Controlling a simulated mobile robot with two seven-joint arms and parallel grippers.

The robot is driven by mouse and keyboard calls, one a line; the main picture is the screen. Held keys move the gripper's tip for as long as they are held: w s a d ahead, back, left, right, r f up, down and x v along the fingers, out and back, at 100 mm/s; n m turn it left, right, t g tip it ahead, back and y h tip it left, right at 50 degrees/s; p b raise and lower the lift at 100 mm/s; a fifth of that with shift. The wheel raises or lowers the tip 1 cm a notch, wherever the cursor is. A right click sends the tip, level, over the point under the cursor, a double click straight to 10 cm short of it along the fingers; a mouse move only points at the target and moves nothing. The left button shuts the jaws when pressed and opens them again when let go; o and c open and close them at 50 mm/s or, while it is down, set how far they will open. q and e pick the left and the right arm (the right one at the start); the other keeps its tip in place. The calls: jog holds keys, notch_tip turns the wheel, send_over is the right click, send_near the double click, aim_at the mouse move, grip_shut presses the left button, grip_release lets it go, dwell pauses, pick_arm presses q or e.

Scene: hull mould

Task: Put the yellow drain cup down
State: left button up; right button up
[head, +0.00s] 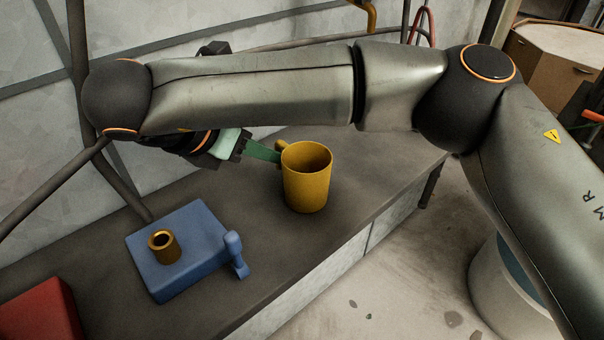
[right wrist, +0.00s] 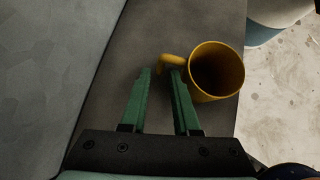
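The yellow drain cup (head: 307,186) stands upright on the dark bench top, its open mouth up and its handle towards my right gripper. It also shows in the right wrist view (right wrist: 218,72), where it looks empty. My right gripper (head: 275,156) reaches the handle from the left. In the right wrist view its two green fingers (right wrist: 161,71) are apart, with the handle at the tips. One fingertip overlaps the handle; I cannot tell whether it touches. My left gripper is not in view.
A blue block (head: 178,285) with a brass ring-shaped piece (head: 163,246) on it lies left of the cup on the bench (head: 335,226). A red block (head: 40,312) is at the lower left. The bench's front edge drops to the floor right of the cup.

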aim_at(280, 170)
jog(key=shift+p+x, duration=0.35)
jog(key=shift+x, duration=2.45)
jog(key=shift+c, duration=0.2)
grip_shut()
